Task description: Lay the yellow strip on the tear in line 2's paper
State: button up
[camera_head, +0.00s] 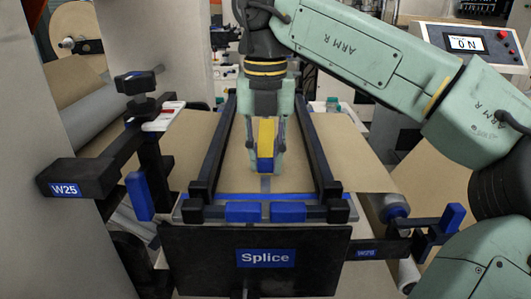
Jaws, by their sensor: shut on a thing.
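My gripper (266,158) points down over the middle of the splice frame. It is shut on a yellow strip (266,131) with a blue lower end, which stands upright between the fingers. Brown kraft paper (222,160) runs under the frame, below the gripper. A small grey mark (265,183) shows on the paper just under the strip; I cannot tell if it is the tear. I cannot tell whether the strip touches the paper.
Black rails (325,160) flank the paper on both sides. A black panel labelled Splice (262,259) stands in front, with blue blocks (287,212) above it. A W25 bracket (77,181) is at left. A control box reading 0 N (465,43) is at upper right.

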jog(key=o, duration=0.8)
jog(key=shift+o, duration=0.2)
